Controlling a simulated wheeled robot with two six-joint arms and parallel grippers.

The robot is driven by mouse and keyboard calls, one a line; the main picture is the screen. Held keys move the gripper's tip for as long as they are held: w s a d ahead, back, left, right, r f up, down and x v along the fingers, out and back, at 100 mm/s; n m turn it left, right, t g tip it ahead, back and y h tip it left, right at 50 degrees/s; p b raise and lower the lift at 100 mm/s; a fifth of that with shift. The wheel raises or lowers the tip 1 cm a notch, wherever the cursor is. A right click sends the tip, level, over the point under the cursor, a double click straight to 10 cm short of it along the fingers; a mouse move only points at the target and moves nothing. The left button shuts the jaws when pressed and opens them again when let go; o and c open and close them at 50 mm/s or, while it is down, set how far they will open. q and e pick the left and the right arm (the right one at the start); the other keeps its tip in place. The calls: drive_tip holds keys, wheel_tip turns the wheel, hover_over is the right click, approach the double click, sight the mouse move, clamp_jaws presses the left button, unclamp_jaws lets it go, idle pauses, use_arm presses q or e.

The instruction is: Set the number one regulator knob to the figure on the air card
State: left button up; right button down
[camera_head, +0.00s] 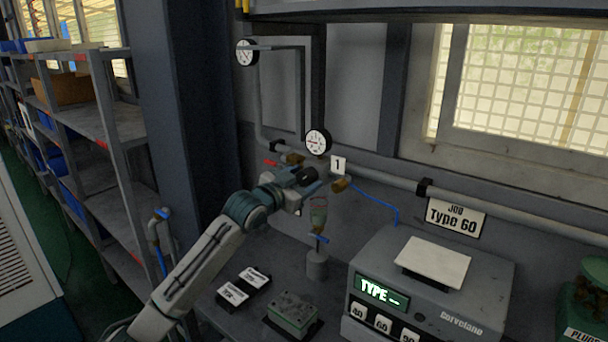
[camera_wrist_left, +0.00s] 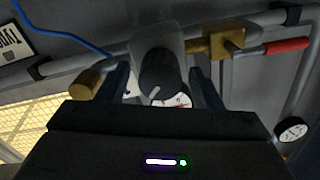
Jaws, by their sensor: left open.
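The black number one regulator knob (camera_head: 308,176) is on the wall pipe, left of a white tag marked 1 (camera_head: 338,165). A round white gauge (camera_head: 317,141) is just above it; its reading is too small to tell. My left gripper (camera_head: 300,180) is at the regulator. In the left wrist view the knob (camera_wrist_left: 159,73) sits between its two open fingers (camera_wrist_left: 161,84); I cannot tell whether they touch it. A wall card reads "JOB Type 60" (camera_head: 457,216). No card is readable as the air card. My right gripper is out of view.
A grey machine (camera_head: 480,262) with a "TYPE --" display stands on the bench at right. Two small labelled black blocks (camera_head: 255,277) and a greenish block (camera_head: 293,314) lie nearer. A red-handled valve (camera_wrist_left: 286,46) and blue hose (camera_head: 375,199) flank the regulator.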

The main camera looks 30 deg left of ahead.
use_arm(q)
drive_tip(key=shift+w, duration=0.2)
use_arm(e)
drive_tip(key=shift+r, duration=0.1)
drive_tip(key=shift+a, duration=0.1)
use_arm(q)
drive_tip(key=c, duration=1)
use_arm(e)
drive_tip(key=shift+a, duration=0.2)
